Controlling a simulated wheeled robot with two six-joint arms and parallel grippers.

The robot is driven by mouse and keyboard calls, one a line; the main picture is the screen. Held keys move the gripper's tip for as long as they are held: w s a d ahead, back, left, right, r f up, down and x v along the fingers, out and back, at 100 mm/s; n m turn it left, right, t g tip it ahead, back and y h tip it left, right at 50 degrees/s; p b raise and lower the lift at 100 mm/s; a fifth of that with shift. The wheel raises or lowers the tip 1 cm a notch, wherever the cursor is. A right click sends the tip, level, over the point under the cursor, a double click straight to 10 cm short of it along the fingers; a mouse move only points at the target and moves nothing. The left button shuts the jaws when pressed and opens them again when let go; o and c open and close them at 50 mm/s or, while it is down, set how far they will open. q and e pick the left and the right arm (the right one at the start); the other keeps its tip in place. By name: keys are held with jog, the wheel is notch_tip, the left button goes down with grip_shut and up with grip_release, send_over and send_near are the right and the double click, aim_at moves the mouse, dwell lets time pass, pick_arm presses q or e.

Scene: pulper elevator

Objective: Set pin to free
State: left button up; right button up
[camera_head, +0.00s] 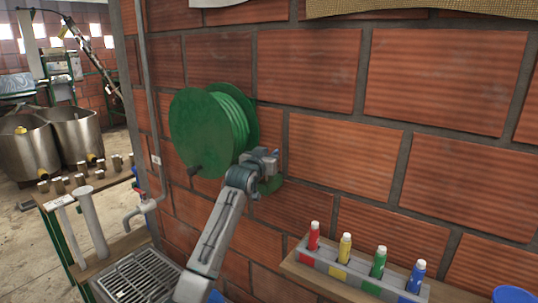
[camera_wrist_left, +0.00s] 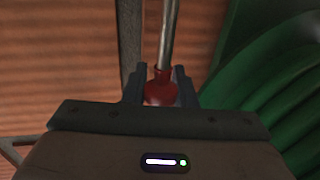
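A green hose reel (camera_head: 198,135) is mounted on the brick wall in the head view. My left gripper (camera_head: 272,158) is at its lower right side, close to the wall. In the left wrist view, a red knob (camera_wrist_left: 160,88) on a metal rod (camera_wrist_left: 167,35), which looks like the pin, is between the two fingers of my left gripper (camera_wrist_left: 160,80). The knob nearly fills the gap, but I cannot tell whether the fingers press on it. The green reel (camera_wrist_left: 270,80) is close on the right there. The pin is not distinct in the head view. My right gripper is not in view.
A wooden shelf (camera_head: 300,268) with several coloured bottles is at the lower right. A grey pipe (camera_head: 146,100) runs down the wall left of the reel. A metal grate (camera_head: 138,280) is below, and a table (camera_head: 95,186) with several small cups stands at the left.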

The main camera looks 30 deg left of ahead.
pick_arm(q)
grip_shut()
notch_tip(320, 180, up, 3)
jog(key=shift+r+p, duration=0.1)
jog(key=shift+p, duration=0.7)
jog(key=o, duration=1)
grip_release()
